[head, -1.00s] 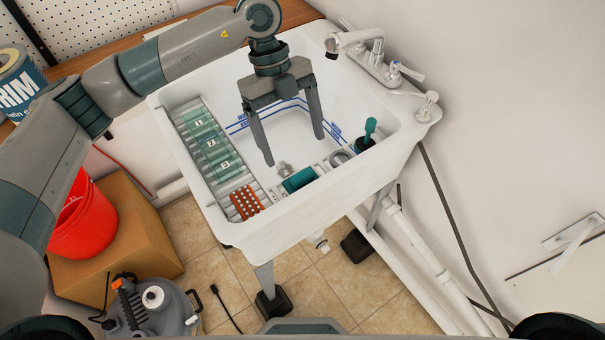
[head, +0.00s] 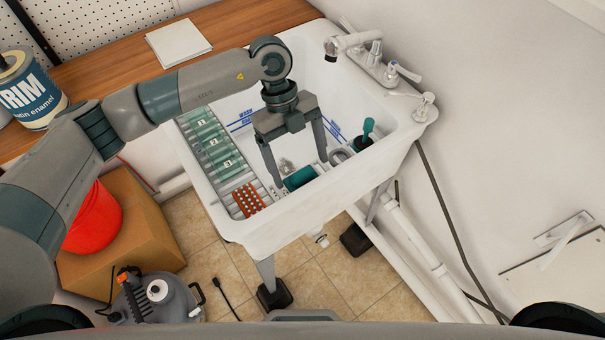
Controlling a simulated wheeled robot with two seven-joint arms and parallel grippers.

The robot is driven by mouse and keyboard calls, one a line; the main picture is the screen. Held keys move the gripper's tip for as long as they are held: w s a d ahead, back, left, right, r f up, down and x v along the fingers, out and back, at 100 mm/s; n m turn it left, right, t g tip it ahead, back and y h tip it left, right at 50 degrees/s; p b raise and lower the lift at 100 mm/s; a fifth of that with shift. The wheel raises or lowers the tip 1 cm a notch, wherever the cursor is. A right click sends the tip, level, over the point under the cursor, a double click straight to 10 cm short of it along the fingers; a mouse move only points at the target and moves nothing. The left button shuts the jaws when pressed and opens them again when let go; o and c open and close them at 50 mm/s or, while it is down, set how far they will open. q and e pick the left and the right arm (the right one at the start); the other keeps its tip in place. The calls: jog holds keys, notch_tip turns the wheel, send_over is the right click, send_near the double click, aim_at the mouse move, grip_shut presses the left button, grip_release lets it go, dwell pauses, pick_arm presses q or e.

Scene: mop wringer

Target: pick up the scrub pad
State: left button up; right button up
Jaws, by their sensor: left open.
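A teal rectangular block (head: 301,179), which looks like the scrub pad, sits along the front inner side of the white sink (head: 290,229). My left gripper (head: 301,172) points down into the sink and is open and empty. In the picture its fingers come down on either side of the teal block, one at its left end and one past its right end. I cannot tell how high the fingertips are above it. My right gripper is not in view.
A rack with numbered green pieces (head: 213,143) lines the sink's left side, with an orange dotted piece (head: 248,200) at its front. A grey ring (head: 340,156) and a teal-handled tool (head: 368,128) are right of the block. Faucets (head: 375,60) stand behind.

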aim_at(302, 173)
pick_arm(q)
jog(key=shift+p+x, duration=0.65)
jog(key=shift+x, duration=1.05)
jog(key=shift+w+a, duration=0.1)
jog(key=shift+c, duration=0.6)
jog(key=c, duration=1)
